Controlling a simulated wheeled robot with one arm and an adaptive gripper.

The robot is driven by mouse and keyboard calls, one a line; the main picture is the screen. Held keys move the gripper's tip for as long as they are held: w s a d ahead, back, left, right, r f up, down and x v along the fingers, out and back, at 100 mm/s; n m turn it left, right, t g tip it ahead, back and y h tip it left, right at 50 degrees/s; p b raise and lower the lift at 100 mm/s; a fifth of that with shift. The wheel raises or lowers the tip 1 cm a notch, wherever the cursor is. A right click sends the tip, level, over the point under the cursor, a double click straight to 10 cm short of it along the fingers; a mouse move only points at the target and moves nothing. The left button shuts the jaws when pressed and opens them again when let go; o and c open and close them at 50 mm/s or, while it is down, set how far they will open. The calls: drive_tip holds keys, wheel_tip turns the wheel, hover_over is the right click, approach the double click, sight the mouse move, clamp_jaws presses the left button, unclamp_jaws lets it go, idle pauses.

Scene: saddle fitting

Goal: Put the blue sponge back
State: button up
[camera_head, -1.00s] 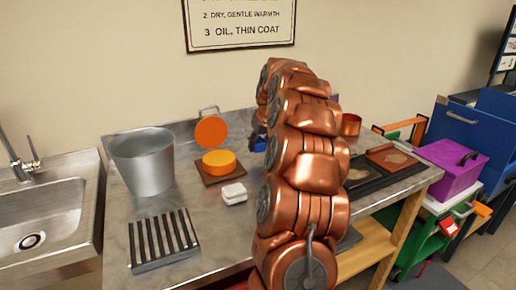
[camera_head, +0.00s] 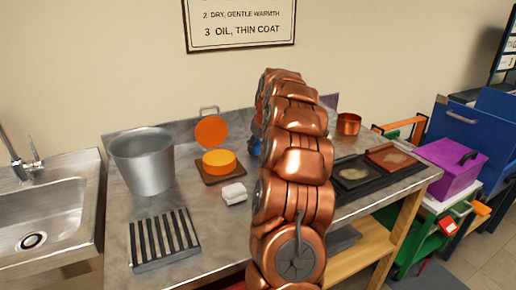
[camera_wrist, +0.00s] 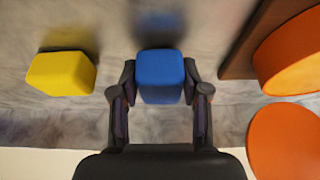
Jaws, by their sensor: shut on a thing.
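The blue sponge (camera_wrist: 160,76) is a blue block held between the two fingers of my gripper (camera_wrist: 160,90) in the wrist view. My gripper is shut on it, one finger on each side. A blurred dark shade or reflection lies beyond it on the metal surface; I cannot tell the exact gap beneath it. In the head view a bit of blue (camera_head: 255,147) shows at the left edge of my copper arm, which hides the rest of the gripper and sponge. No marked place for the sponge can be made out.
A yellow block (camera_wrist: 61,73) lies left of the sponge. An orange-yellow round tub (camera_head: 219,162) sits on a brown board with an orange lid (camera_head: 211,131) behind. A metal bucket (camera_head: 143,160), white block (camera_head: 233,193), slotted rack (camera_head: 163,239) and copper pot (camera_head: 348,124) share the bench.

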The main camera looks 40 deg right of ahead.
drive_tip(key=shift+f, duration=0.35)
drive_tip(key=shift+f, duration=0.1)
drive_tip(key=o, duration=1.2)
drive_tip(key=v, duration=1.2)
drive_tip(key=shift+b, duration=0.3)
drive_tip(key=shift+w+a, duration=0.1)
